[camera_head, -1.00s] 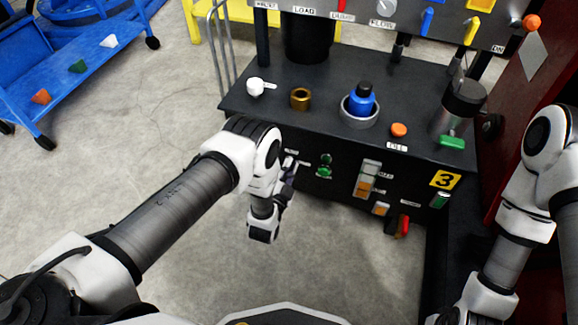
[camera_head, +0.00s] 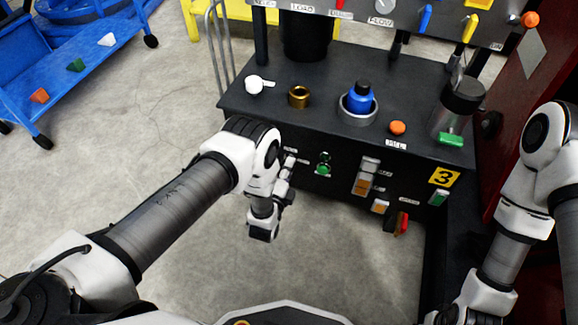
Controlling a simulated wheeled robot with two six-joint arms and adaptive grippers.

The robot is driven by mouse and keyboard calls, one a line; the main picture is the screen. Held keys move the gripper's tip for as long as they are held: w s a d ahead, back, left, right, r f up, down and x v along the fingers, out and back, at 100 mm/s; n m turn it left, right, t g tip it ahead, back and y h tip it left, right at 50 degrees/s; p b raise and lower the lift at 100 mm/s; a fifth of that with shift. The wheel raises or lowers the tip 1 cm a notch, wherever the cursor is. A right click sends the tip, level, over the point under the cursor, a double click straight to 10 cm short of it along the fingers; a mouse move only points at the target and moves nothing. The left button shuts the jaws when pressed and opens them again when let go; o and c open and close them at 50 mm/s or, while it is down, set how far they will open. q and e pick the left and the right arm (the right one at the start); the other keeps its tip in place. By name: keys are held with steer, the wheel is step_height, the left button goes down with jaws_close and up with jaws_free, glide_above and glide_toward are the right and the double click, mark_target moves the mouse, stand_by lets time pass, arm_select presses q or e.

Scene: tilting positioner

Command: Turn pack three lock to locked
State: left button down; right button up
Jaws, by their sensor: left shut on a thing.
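The black machine's front panel carries a yellow plate with a 3 (camera_head: 444,177).
On the machine top stand a white knob (camera_head: 256,84), a brass ring (camera_head: 299,96), a blue-capped part (camera_head: 360,98) and an orange button (camera_head: 397,128). A red and black knob (camera_head: 401,223) sits low on the front.

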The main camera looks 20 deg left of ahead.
stand_by(0.5)
arm_select(q)
steer(key=c, duration=1.2)
jaws_free()
steer(key=s, duration=0.7)
steer(key=shift+s+a, duration=0.1)
steer(key=shift+s, duration=0.15)
